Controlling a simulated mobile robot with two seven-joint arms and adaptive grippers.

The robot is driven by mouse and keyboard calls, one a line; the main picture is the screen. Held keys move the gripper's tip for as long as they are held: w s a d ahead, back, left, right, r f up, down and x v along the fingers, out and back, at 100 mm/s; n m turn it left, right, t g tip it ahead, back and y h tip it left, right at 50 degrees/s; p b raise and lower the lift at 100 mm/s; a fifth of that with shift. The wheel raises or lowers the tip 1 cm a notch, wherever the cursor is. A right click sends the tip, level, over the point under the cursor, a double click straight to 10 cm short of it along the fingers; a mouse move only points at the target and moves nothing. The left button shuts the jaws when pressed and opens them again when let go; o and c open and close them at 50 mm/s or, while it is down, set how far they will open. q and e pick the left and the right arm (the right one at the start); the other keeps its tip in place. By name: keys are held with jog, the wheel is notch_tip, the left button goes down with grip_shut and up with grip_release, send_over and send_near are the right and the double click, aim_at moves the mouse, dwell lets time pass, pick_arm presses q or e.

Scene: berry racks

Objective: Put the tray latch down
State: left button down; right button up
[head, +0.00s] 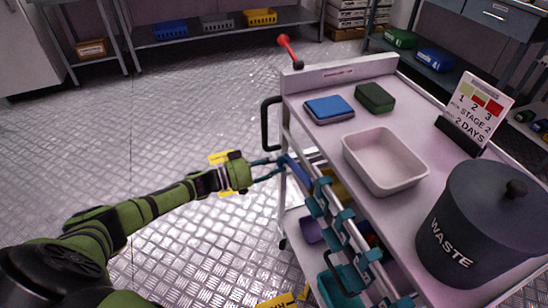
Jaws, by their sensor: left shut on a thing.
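A red lever (287,46), possibly the tray latch, stands tilted up from a dark pivot at the far left corner of the cart (340,72). My left gripper (281,167) reaches in from the left at the cart's near left side. It is shut on a small blue piece (298,172) beside the cart's side rail, well apart from the red lever. I cannot tell whether this blue piece is fixed to the cart. My right gripper is not in view.
The cart top holds a blue box (329,108), a green box (375,97), an empty pale tray (385,161), a stage sign (474,112) and a dark waste bin (483,225). Teal holders (340,219) line the side. A black handle (266,124) juts out. The floor left is open.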

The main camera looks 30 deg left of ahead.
pick_arm(q)
jog(key=s+d+f+n, duration=0.7)
jog(key=d+f+n, duration=0.1)
jog(key=n, duration=0.6)
jog(key=shift+s+d+f+p, duration=0.35)
jog(key=shift+s+d+p, duration=0.05)
jog(key=shift+d+p, duration=0.05)
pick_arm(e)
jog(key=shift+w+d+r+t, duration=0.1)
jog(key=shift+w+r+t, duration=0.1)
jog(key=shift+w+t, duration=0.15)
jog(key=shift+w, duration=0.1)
pick_arm(q)
jog(key=c, duration=1)
grip_release()
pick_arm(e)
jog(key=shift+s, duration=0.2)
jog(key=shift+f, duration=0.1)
